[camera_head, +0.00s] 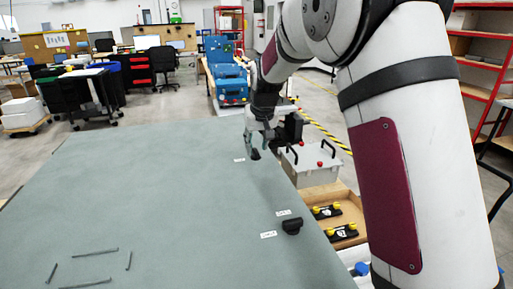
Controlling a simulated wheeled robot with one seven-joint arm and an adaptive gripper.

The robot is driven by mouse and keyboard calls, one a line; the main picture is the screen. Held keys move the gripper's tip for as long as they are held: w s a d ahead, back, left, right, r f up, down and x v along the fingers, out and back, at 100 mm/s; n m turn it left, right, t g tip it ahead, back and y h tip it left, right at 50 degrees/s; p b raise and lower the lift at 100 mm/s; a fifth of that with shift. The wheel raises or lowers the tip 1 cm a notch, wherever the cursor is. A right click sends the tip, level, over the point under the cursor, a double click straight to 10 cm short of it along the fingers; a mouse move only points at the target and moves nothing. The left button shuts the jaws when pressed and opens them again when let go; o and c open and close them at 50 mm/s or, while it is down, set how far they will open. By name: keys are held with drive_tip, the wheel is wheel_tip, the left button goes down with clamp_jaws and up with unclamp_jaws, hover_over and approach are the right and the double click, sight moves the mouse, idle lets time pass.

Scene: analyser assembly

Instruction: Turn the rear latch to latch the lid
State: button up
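A wide grey-green panel, which looks like the lid (150,200), fills the lower left of the head view. The rear latch (255,155) is a small dark knob near the panel's far right edge, beside a small white label. My gripper (254,147) points down at the rear latch, its fingertips right at or just above it. I cannot tell whether the fingers touch it or how far apart they are. A second black latch knob (292,226) sits nearer me on the right edge, between two white labels; nothing touches it.
Thin grey strips (95,252) lie on the panel's near left. Beyond the right edge are a grey case with black handles (312,168) and a wooden tray (345,205) with black, yellow-knobbed parts. My arm covers much of the right side. The panel's middle is clear.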

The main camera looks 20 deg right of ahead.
drive_tip(key=shift+x, duration=1.15)
clamp_jaws()
